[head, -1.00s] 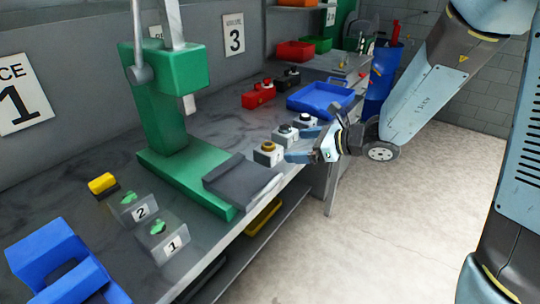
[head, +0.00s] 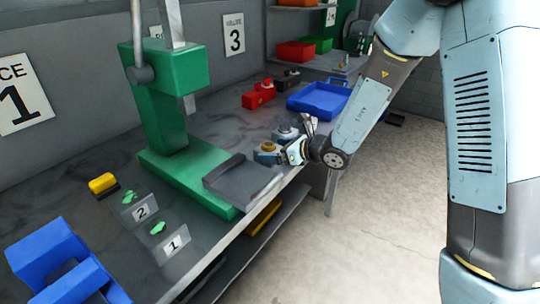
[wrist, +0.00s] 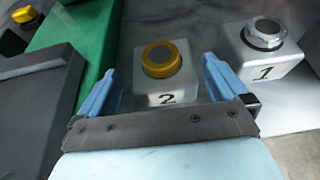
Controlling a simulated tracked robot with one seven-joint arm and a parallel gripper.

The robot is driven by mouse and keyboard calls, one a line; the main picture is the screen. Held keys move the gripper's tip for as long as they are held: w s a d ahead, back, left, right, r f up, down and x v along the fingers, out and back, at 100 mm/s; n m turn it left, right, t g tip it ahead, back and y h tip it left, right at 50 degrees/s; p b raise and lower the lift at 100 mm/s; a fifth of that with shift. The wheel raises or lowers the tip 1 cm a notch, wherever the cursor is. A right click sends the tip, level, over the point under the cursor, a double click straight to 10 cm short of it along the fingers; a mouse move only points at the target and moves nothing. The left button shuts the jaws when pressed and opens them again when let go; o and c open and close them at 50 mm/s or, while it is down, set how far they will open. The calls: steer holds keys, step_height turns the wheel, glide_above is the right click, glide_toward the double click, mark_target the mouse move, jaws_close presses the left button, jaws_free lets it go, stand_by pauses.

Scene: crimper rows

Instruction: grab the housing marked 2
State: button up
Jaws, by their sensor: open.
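The housing marked 2 (wrist: 165,88) is a pale grey block with a yellow ring and dark centre on top. In the wrist view it stands upright between the two blue fingers of my gripper (wrist: 161,75), which are open. A small gap shows on each side of it. In the head view my gripper (head: 280,146) is over the bench's front edge, and its fingers partly hide this housing (head: 267,146). A similar housing marked 1 (wrist: 263,58), with a silver ring, stands to the right, outside the right finger.
A green press (head: 165,110) with a dark plate (head: 240,182) stands left of my gripper. A blue tray (head: 318,100) and red box (head: 257,97) lie behind.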

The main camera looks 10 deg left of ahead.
mark_target(264, 149)
steer(key=shift+x, duration=2.55)
steer(key=shift+w+r, duration=0.1)
steer(key=shift+w, duration=0.05)
steer(key=shift+c, duration=0.4)
